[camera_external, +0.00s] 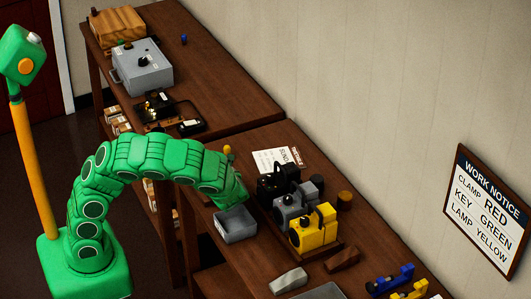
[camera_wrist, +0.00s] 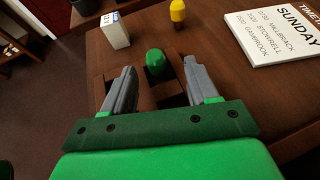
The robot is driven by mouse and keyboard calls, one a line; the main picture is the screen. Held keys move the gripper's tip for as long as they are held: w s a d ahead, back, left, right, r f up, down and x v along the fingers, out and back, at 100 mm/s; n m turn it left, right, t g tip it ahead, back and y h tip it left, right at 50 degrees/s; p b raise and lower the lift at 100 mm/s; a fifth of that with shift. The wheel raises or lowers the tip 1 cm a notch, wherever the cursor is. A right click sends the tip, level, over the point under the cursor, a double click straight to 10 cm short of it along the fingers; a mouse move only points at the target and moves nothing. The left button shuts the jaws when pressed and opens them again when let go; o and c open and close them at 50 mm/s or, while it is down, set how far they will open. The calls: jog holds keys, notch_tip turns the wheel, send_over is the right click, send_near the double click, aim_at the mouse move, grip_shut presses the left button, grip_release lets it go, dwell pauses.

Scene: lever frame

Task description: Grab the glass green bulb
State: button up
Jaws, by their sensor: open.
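The green bulb (camera_wrist: 155,60) shows in the wrist view, standing between the two grey fingers of my gripper (camera_wrist: 158,72). It sits over a brown wooden piece (camera_wrist: 143,92) with dark openings beside it. The fingers are open, one on each side of the bulb, with gaps visible on both sides. I cannot tell the height of the fingertips against the bulb. In the external view my gripper (camera_external: 238,198) is low over the near table, and I cannot make out the green bulb there.
A yellow bulb-like piece (camera_wrist: 177,12) and a small white box (camera_wrist: 115,31) stand beyond the green bulb. A printed notice (camera_wrist: 278,32) lies to the right. In the external view a grey tray (camera_external: 236,226) and black, grey and yellow devices (camera_external: 313,233) are close to my gripper.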

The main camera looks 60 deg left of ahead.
jog(key=x, duration=0.3)
jog(key=shift+s+a, duration=0.25)
jog(key=shift+a, duration=0.05)
jog(key=shift+x, duration=0.85)
jog(key=shift+f, duration=0.1)
jog(key=c, duration=1)
